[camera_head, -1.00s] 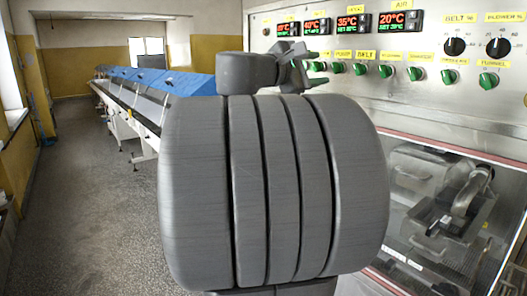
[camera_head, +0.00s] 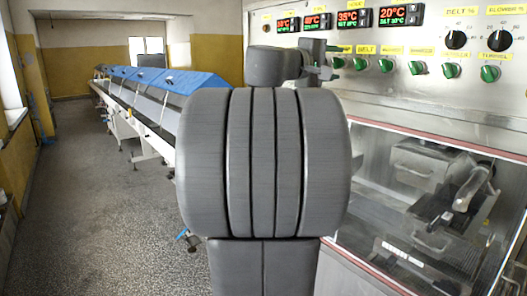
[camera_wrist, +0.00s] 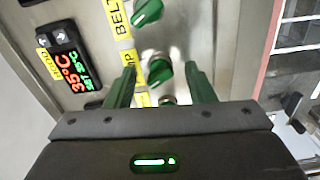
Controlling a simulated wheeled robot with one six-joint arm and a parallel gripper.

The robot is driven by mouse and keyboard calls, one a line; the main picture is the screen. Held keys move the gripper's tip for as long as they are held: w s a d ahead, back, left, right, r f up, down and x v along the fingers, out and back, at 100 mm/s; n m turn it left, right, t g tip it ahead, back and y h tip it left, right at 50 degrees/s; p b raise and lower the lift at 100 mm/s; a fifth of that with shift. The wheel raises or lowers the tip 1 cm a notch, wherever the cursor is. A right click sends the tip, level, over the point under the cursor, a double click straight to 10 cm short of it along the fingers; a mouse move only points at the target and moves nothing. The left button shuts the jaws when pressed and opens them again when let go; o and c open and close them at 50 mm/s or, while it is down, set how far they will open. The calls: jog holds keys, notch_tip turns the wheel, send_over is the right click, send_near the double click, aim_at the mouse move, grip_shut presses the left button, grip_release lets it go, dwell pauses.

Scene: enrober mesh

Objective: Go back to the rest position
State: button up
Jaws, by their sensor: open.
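My gripper (camera_wrist: 159,67) is open, with two green fingers spread apart and nothing between them. In the wrist view it points at the metal control panel (camera_wrist: 205,20). A green knob (camera_wrist: 159,70) shows in the gap between the fingers; I cannot tell how far it is from them. In the head view my gripper (camera_head: 320,60) is small and partly hidden at the top of my arm, in front of the panel's row of knobs. My folded grey arm fills the middle of that view and hides part of the machine.
The panel (camera_head: 435,25) carries lit temperature displays (camera_head: 354,18), black dials (camera_head: 456,40) and green knobs (camera_head: 450,70). Below is a clear-fronted enclosure (camera_head: 430,190) with a red frame. A long conveyor (camera_head: 140,105) with blue covers (camera_head: 185,85) runs back at left. Floor (camera_head: 100,200) is open there.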

jog(key=m, duration=0.5)
jog(key=shift+f+b, duration=0.1)
jog(key=shift+b, duration=0.2)
jog(key=shift+b+v, duration=0.45)
jog(key=shift+v, duration=1.15)
